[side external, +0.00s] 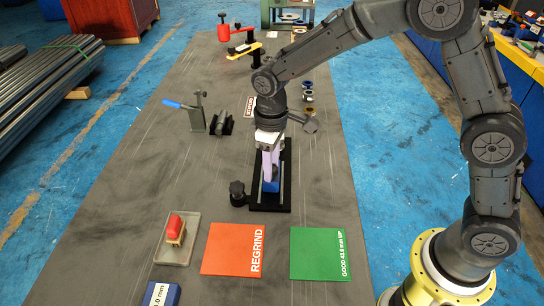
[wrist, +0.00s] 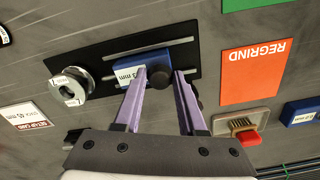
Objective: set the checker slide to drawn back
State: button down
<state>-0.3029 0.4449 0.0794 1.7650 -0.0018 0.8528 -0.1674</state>
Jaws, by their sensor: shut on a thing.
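The checker is a long black base plate (side external: 284,200) with pale rails, and it also shows in the wrist view (wrist: 188,52). Its slide is a blue block (wrist: 128,73) with a white "mm" label and a dark round knob (wrist: 160,76). In the side view the blue block (side external: 270,187) is partly hidden by my fingers, towards the near end of the plate. My gripper (side external: 270,172) points down over the slide. In the wrist view its lilac fingers (wrist: 161,74) stand on either side of the knob and are shut on it.
A black star knob (side external: 237,192) stands left of the plate. The red REGRIND mat (side external: 233,249) and green GOOD mat (side external: 320,254) lie in front. A metal ring (wrist: 70,87) is at the plate's far end.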

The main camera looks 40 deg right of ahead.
jog(key=shift+s+a, duration=0.2)
jog(key=shift+a, duration=0.05)
jog(key=shift+c, duration=2.4)
grip_release()
notch_tip(320, 180, up, 14)
